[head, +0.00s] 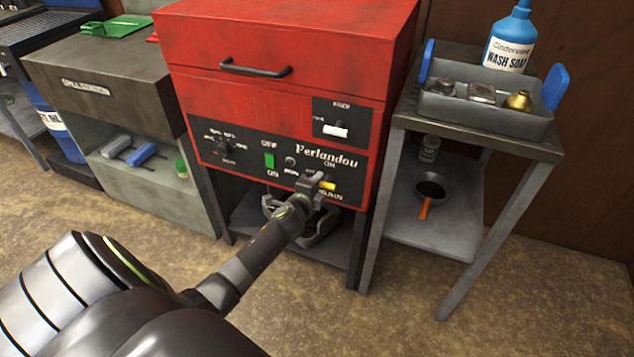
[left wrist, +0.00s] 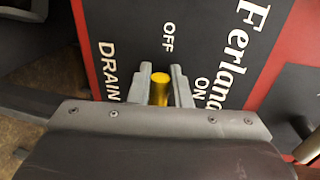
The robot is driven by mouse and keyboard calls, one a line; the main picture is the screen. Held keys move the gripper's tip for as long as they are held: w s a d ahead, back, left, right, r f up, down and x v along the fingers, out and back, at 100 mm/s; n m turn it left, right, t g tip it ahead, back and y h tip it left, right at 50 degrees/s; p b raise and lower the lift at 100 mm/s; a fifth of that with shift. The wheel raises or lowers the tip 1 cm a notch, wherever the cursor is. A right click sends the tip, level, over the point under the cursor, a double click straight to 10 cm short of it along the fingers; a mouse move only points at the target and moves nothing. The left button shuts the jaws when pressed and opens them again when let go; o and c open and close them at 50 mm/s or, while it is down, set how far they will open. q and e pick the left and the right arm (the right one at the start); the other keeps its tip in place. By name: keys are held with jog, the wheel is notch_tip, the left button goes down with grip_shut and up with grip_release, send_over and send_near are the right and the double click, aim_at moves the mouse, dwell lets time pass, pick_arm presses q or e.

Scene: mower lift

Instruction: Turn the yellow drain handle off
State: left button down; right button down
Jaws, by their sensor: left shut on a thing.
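The yellow drain handle (head: 327,185) is on the black panel at the lower right of the red machine (head: 286,90). In the left wrist view the handle (left wrist: 160,88) stands between labels reading OFF, ON and DRAIN, and it is seen nearly end-on. My left gripper (head: 318,186) is at the panel, and its fingers, also in the left wrist view (left wrist: 161,84), are shut on the handle from both sides. Part of the handle is hidden by the gripper in the head view. My right gripper is not in view.
A grey metal table (head: 550,150) at the right holds a grey tray (head: 485,117) of metal parts and a blue wash soap bottle (head: 511,40). A grey cabinet (head: 105,80) stands at the left. Floor in front is clear.

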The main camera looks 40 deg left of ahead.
pick_arm(q)
jog(key=shift+f, duration=0.15)
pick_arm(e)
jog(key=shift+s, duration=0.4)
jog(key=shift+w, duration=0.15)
pick_arm(q)
jog(key=c, duration=1.4)
grip_release()
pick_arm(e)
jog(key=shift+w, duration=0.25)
pick_arm(q)
jog(key=shift+s, duration=0.1)
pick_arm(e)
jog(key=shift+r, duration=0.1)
